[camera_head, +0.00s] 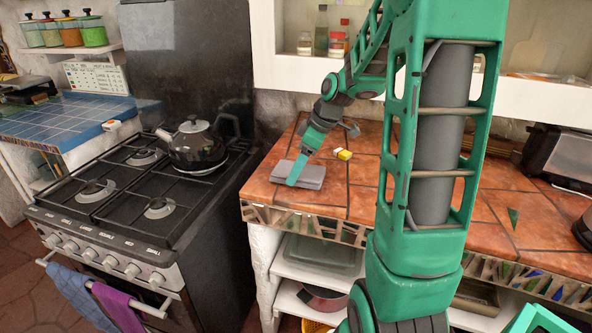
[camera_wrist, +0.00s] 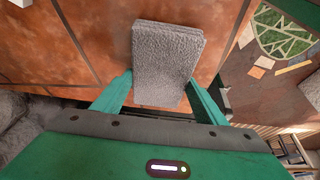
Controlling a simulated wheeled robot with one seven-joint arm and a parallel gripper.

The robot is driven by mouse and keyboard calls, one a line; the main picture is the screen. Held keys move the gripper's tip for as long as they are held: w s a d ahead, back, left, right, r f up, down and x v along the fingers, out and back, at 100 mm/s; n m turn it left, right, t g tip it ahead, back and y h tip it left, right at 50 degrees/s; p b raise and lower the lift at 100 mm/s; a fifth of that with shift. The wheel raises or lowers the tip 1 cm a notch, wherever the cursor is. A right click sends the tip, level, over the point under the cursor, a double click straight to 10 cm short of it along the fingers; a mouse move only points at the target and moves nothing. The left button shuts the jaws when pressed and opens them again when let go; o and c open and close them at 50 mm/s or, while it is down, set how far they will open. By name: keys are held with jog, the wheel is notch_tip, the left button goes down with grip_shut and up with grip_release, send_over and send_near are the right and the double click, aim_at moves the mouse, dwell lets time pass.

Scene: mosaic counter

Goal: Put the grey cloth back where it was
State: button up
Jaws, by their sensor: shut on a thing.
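The grey cloth (camera_head: 311,175) is a folded, flat rectangle at the left front of the tiled counter (camera_head: 325,197). The rest of the cloth sticks out past the fingertips. I cannot tell whether its underside touches the tiles.
A small yellow and white block (camera_head: 343,154) lies behind the cloth. Bare tiles lie around the cloth. A dark toaster-like appliance (camera_head: 556,160) stands at the right.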

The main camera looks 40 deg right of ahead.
jog(key=shift+f, duration=0.3)
jog(key=o, duration=1)
jog(key=shift+f, duration=0.1)
jog(key=v, duration=1.2)
jog(key=s+a+f+m+g+h, duration=0.1)
jog(key=s+m, duration=0.3)
jog(key=s, duration=0.4)
jog(key=s+a+f+m+g, duration=0.1)
jog(key=s+f+m, duration=0.3)
jog(key=s, duration=0.4)
jog(key=s+a+f+m+g+h, duration=0.1)
jog(key=s+a+f+m, duration=0.1)
jog(key=s+m, duration=0.4)
jog(key=shift+s+a+f+g+h, duration=0.2)
jog(key=shift+s+a, duration=0.25)
jog(key=shift+s, duration=0.35)
jog(key=shift+s+a+f+g+h, duration=0.15)
jog(key=shift+s+a, duration=0.3)
jog(key=shift+s, duration=0.3)
